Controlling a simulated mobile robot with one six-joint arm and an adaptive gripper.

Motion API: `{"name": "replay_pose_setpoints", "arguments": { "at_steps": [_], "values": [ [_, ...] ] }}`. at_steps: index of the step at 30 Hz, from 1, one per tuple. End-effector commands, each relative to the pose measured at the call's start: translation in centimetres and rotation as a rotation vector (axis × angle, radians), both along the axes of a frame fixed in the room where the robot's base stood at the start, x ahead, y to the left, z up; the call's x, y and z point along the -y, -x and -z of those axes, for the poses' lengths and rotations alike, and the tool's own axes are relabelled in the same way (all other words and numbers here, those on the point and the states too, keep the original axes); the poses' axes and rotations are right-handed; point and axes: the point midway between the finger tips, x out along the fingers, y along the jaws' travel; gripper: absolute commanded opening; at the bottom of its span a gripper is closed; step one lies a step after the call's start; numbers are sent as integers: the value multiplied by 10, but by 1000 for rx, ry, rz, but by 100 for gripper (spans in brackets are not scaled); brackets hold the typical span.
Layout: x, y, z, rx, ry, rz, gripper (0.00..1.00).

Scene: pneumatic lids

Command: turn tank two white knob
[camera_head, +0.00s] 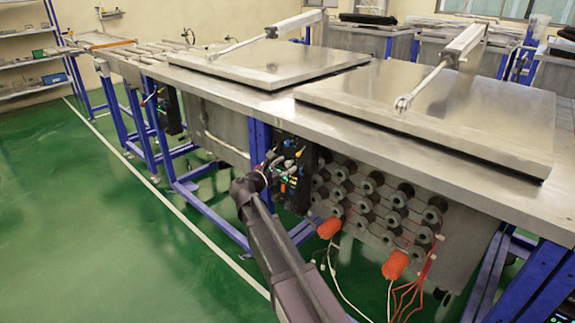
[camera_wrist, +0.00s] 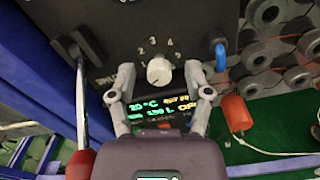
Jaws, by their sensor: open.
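The white knob (camera_wrist: 160,71) is on a dark control panel (camera_wrist: 130,22) in the wrist view, with numbers printed in an arc above it. My gripper (camera_wrist: 159,80) is open, with one finger on each side of the knob and a visible gap to it on both sides in the picture. I cannot tell how far the fingertips are from the panel. In the head view my arm reaches the panel (camera_head: 308,160) under the tank table, and the knob is not distinguishable there.
A lit display (camera_wrist: 160,108) sits below the knob. A black lever switch (camera_wrist: 77,47) is at left and a blue hooked part (camera_wrist: 220,55) at right. Orange cylinders (camera_head: 329,227) and loose wires hang right of my arm. Two metal lids (camera_head: 430,105) lie on the table.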

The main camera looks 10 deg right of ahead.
Motion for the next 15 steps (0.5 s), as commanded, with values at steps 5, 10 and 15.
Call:
{"name": "replay_pose_setpoints", "arguments": {
  "at_steps": [5, 10, 15],
  "values": [
    [8, -6, 0, 0, 0, 1, 65],
    [9, -6, 0, 0, 0, 0, 65],
    [9, -6, 0, 0, 0, 0, 62]
  ]
}}
